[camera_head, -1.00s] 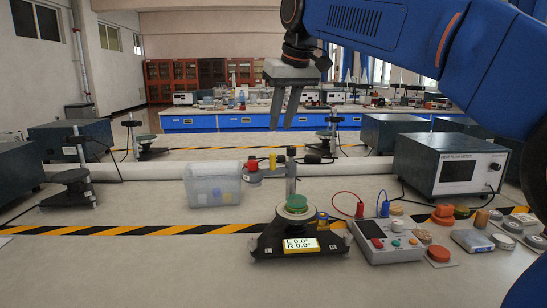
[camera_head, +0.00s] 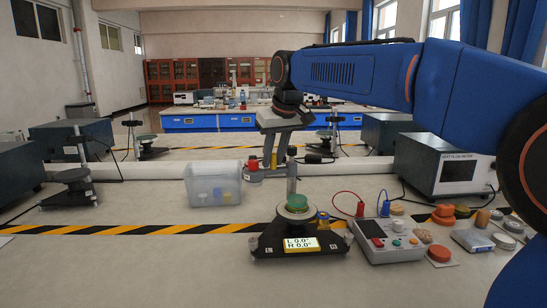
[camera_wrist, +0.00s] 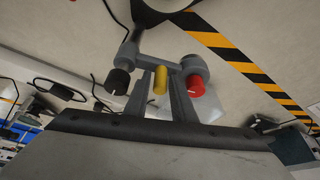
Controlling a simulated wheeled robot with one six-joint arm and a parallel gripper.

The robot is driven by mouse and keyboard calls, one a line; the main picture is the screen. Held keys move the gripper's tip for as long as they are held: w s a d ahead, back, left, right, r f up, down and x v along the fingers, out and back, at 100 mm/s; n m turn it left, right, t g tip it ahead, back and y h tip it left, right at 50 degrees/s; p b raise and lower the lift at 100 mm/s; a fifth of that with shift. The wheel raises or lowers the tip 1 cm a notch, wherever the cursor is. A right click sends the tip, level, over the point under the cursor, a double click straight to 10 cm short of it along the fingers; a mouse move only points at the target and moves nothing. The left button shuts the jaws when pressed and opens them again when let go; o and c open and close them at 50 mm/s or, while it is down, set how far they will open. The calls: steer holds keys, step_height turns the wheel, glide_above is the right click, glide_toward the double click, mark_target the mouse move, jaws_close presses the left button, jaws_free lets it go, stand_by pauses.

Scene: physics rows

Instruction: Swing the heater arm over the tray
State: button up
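The heater arm (camera_head: 281,172) sits on a grey post (camera_head: 291,185) and reaches left at the post's top. It carries a red-capped part (camera_head: 253,164), a yellow peg (camera_wrist: 160,79) and a black knob (camera_head: 312,158). A round tray-like stage with a green disc (camera_head: 296,202) stands on the black base (camera_head: 270,243) with an "L 0.0° R 0.0°" display, in front of the post. My gripper (camera_head: 273,157) points down over the arm. In the wrist view its open fingers (camera_wrist: 160,92) straddle the yellow peg, seemingly with small gaps; contact is unclear.
A clear plastic bin (camera_head: 213,187) stands left of the arm. A control box (camera_head: 391,240) with red and blue leads is at the right, beside small discs. A heat-flow meter (camera_head: 445,166) stands behind it.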

jaws_close()
steer(key=shift+s, duration=0.1)
steer(key=n, duration=0.1)
steer(key=s+d+n+y, duration=0.1)
steer(key=n, duration=0.1)
steer(key=shift+s+n+g, duration=0.2)
steer(key=shift+n+g, duration=0.1)
steer(key=shift+g, duration=0.1)
steer(key=shift+s+d+n+g+y, duration=0.35)
steer(key=shift+d+n+g, duration=0.4)
steer(key=shift+n, duration=1.15)
steer(key=shift+s+d+n+g+y, duration=0.2)
steer(key=shift+s+d+n+g, duration=0.4)
steer(key=shift+n, duration=1.3)
steer(key=shift+s+d+n+g+y, duration=0.25)
steer(key=shift+d+n+g, duration=0.6)
steer(key=shift+n, duration=1.05)
steer(key=shift+d, duration=0.15)
